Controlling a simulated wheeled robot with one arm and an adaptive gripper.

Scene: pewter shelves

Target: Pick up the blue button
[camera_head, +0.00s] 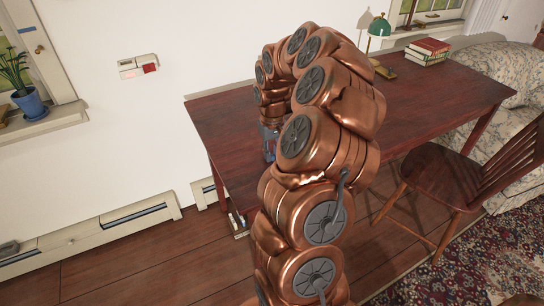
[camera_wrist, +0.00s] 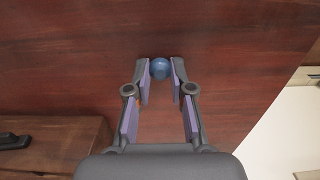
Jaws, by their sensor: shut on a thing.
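The blue button (camera_wrist: 160,68) shows in the wrist view as a small, round, dark blue thing between the tips of my gripper (camera_wrist: 160,80). The two fingers, with purple inner pads, are closed on it from both sides. Behind it is the reddish-brown desk top (camera_wrist: 235,60). I cannot tell whether the button touches the desk or is held above it. In the head view my copper arm arches over the desk (camera_head: 440,95), and the gripper is mostly hidden behind it; the button cannot be made out clearly there.
A wooden chair (camera_head: 455,180) is at the right, before a floral sofa (camera_head: 510,65). A potted plant (camera_head: 28,100) sits on the left sill. The desk's right part is clear.

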